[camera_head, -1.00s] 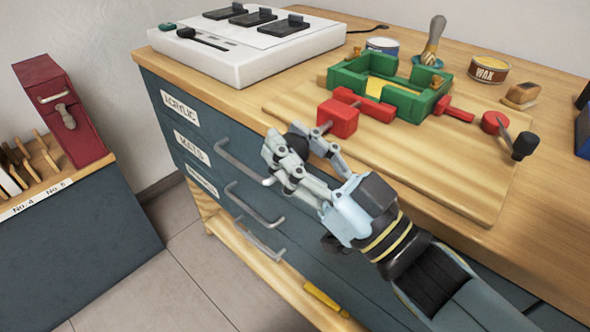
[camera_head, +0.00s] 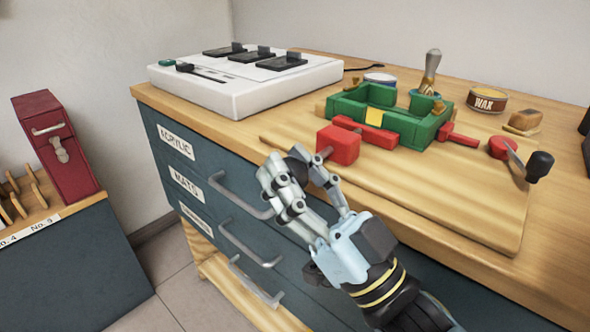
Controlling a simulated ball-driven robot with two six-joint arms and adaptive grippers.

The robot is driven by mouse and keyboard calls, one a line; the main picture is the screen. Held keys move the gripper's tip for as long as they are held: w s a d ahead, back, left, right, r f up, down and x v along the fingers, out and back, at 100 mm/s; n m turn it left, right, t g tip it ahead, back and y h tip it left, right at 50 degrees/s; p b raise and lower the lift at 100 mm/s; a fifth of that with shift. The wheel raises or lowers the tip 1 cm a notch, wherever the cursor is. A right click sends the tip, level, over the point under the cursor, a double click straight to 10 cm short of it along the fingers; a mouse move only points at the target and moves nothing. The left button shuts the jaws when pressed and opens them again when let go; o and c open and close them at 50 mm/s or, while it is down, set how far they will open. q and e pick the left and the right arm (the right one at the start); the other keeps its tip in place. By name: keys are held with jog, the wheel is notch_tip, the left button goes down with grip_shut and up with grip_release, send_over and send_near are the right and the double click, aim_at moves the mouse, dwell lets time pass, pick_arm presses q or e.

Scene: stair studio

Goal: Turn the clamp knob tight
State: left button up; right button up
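A green clamp frame (camera_head: 385,107) with red jaws lies on a wooden board on the bench top. A red block (camera_head: 338,146) sits at its near left corner, with a short grey rod at its left side. A dark round knob (camera_head: 299,153) shows left of the block, between the fingertips of my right gripper (camera_head: 297,168). The gripper's fingers close around this knob from both sides and hide part of it. At the clamp's right end, a red disc (camera_head: 502,147) carries a grey crank arm with a black knob (camera_head: 540,166). My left gripper is out of view.
A white device (camera_head: 240,95) with black switches stands at the back left. A wax tin (camera_head: 487,100), a brush (camera_head: 430,75) and a wooden block (camera_head: 525,120) stand behind the clamp. Drawer handles (camera_head: 240,195) stick out below the bench edge, close to my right gripper.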

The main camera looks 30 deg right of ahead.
jog(key=o, duration=0.3)
jog(key=shift+s+a+f, duration=0.1)
jog(key=shift+s+a, duration=0.05)
jog(key=shift+a, duration=0.2)
jog(key=v, duration=1.2)
jog(key=shift+d, duration=0.1)
